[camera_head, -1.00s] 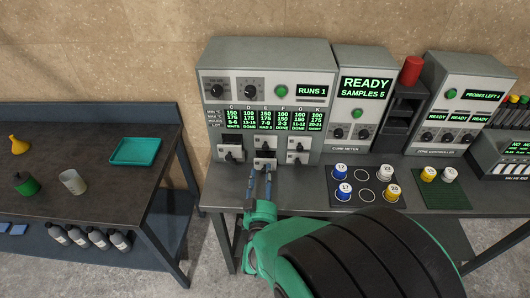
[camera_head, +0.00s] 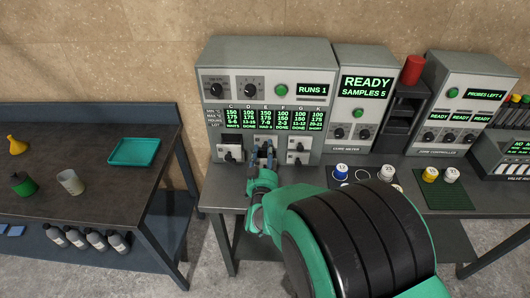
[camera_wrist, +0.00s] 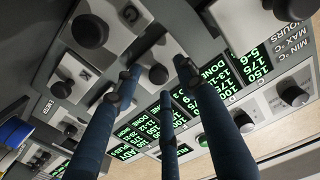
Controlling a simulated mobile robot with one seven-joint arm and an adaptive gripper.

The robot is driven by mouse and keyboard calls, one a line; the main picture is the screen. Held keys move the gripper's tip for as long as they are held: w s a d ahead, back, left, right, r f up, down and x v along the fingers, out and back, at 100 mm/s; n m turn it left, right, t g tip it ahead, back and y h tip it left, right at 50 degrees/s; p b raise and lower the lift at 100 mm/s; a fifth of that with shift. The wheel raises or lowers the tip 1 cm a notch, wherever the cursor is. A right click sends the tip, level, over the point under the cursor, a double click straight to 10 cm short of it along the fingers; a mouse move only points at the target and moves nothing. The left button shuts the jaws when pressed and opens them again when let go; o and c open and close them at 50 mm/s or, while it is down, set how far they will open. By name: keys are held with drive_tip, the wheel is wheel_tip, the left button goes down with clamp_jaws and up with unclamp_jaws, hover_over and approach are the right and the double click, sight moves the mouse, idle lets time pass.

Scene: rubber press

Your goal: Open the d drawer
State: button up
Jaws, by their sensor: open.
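The D column (camera_head: 248,119) is second from the left. I cannot read which drawer front carries the letter D. A left drawer (camera_head: 230,152) and a right drawer (camera_head: 298,145) look closed. My gripper (camera_head: 263,152) is at the middle drawers, fingers open and hiding much of them. In the wrist view my gripper (camera_wrist: 158,80) has its dark fingers spread near the fronts, with a knob (camera_wrist: 158,74) between the tips. A K drawer (camera_wrist: 82,73) lies left. I see no grip on a knob.
The bench (camera_head: 213,197) carries the press, a sample meter (camera_head: 360,85) and several capped cups (camera_head: 341,172) right of my arm. A side table (camera_head: 100,178) with a teal tray (camera_head: 134,151) stands left. Bare bench shows left of my gripper.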

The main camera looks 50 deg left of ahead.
drive_tip(key=shift+c, duration=0.5)
clamp_jaws()
drive_tip(key=shift+v, duration=2.05)
drive_tip(key=shift+o, duration=0.5)
unclamp_jaws()
drive_tip(key=shift+d, duration=0.1)
drive_tip(key=v, duration=1.2)
drive_tip(key=shift+r, duration=0.1)
